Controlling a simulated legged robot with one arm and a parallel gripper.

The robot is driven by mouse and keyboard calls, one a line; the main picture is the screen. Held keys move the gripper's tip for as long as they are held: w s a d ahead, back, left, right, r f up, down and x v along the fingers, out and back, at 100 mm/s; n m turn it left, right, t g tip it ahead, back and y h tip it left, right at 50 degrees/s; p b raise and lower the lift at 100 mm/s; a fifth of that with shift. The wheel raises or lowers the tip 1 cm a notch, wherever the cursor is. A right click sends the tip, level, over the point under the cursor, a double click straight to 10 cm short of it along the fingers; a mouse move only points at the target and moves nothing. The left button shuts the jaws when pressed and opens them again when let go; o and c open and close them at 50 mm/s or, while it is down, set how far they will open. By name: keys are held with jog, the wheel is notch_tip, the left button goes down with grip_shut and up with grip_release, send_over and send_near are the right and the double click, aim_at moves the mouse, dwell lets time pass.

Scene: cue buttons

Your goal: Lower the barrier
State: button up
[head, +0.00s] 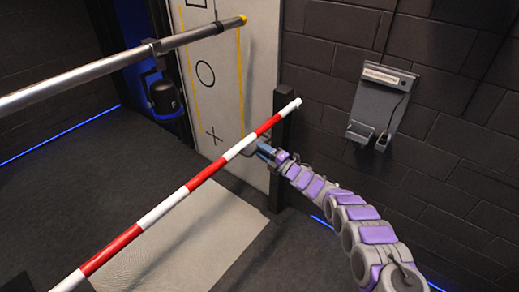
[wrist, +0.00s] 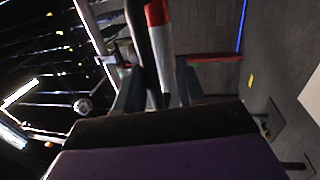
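The barrier (head: 190,186) is a long red and white striped pole. In the head view it runs slantwise from the lower left to a white tip at a dark post (head: 283,150). My gripper (head: 250,148) is at the pole, a little short of the tip. In the wrist view the red and white barrier (wrist: 159,45) runs in between the two fingers of my gripper (wrist: 158,92). The fingers stand apart on either side of it. Whether both fingers press on the pole is not clear, and part of the gripper is hidden in the head view.
A grey metal bar (head: 120,65) with a yellow end crosses the upper left. A pale panel with drawn symbols (head: 215,85) stands behind. A grey box (head: 380,105) hangs on the dark brick wall at right. The dark floor at left (head: 70,190) is clear.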

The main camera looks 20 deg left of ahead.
jog(key=p+v, duration=0.2)
jog(key=v, duration=1.4)
